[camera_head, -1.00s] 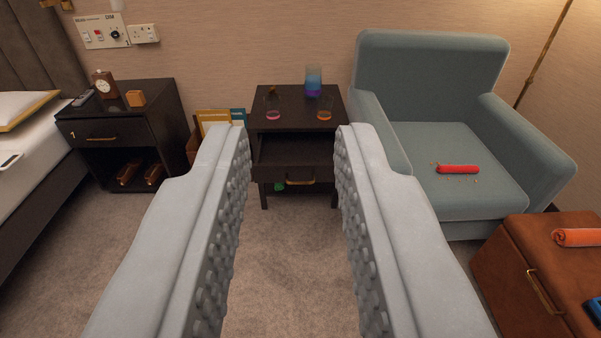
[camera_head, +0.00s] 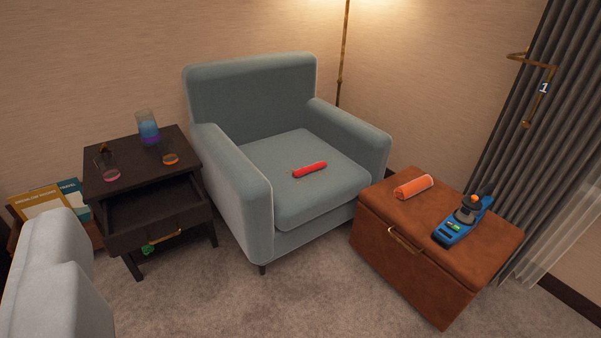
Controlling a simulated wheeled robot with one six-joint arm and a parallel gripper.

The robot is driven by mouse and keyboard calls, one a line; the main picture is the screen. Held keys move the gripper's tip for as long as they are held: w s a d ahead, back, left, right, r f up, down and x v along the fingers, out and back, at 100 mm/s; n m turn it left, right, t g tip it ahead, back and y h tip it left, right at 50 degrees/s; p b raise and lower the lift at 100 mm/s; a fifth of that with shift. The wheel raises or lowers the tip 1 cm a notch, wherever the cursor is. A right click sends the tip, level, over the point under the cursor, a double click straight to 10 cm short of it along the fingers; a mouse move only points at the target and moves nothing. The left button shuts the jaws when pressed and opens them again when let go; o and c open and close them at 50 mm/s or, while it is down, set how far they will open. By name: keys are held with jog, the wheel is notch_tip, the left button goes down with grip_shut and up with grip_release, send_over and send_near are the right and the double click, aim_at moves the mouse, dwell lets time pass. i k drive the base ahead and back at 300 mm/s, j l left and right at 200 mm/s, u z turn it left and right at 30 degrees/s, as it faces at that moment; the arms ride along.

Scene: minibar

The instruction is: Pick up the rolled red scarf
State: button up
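A thicker orange-red roll (camera_head: 413,187) lies on a brown leather ottoman (camera_head: 410,270) to the right of the chair.
A blue device (camera_head: 462,222) stands on the ottoman. A dark side table (camera_head: 130,185) with glasses and an open drawer stands left of the chair. A brass floor lamp pole (camera_head: 342,60) is behind. Grey curtains (camera_head: 540,150) hang at the right. Carpet in front is clear.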

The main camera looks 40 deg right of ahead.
aim_at(299, 172)
jog(key=i+z, duration=0.1)
jog(key=z, duration=0.35)
jog(key=i+l+z, duration=0.1)
jog(key=i+z, duration=0.25)
jog(key=i, duration=0.2)
jog(key=i+z, duration=0.35)
jog(key=i, duration=0.2)
jog(key=i+j, duration=0.1)
jog(key=i, duration=0.4)
jog(key=i+j, duration=0.15)
jog(key=i, duration=0.35)
